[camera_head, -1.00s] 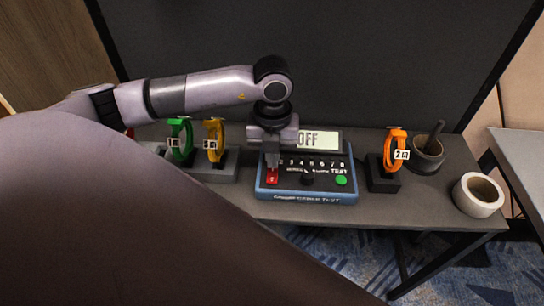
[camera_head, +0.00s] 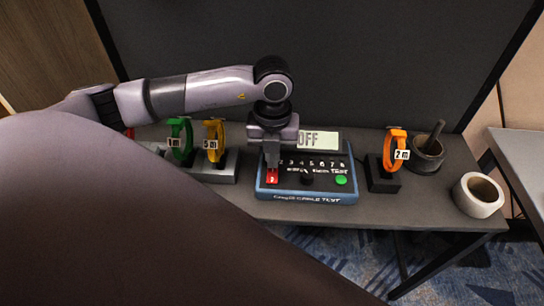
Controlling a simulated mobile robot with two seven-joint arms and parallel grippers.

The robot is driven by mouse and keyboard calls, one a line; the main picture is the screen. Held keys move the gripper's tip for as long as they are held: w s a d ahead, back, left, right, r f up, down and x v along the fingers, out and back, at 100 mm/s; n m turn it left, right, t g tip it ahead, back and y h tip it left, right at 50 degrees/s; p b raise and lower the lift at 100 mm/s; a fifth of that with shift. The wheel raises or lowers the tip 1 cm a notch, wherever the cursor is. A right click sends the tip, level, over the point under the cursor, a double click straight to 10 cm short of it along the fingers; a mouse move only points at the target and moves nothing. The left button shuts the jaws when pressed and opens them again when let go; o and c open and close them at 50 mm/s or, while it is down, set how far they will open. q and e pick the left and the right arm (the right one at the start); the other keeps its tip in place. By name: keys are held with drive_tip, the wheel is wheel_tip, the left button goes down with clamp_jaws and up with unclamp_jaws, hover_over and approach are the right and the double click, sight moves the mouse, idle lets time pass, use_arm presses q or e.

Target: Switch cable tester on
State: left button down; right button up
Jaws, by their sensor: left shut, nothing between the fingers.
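The cable tester (camera_head: 310,198) is a blue box with a dark top face on the grey table. Its display (camera_head: 318,140) reads OFF, with the left end hidden behind my gripper. A red switch (camera_head: 272,176) sits at the left of the top face, and a green button (camera_head: 341,180) at the right. My left gripper (camera_head: 272,164) points down with shut, empty fingers right at the red switch. Its tips look in contact with or just above the switch; I cannot tell which. My right gripper is not in view.
Green (camera_head: 188,140) and yellow (camera_head: 221,139) cable coils stand on holders left of the tester. An orange coil (camera_head: 388,147) stands on a black holder to its right. A dark cup (camera_head: 427,157) and a white tape roll (camera_head: 478,194) are farther right. A dark panel (camera_head: 350,60) rises behind.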

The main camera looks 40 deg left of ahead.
use_arm(q)
drive_tip(key=shift+f+b, duration=0.8)
drive_tip(key=shift+f, duration=0.25)
idle(0.9)
drive_tip(key=shift+r, duration=0.2)
drive_tip(key=shift+r+p, duration=2.6)
drive_tip(key=shift+r, duration=0.8)
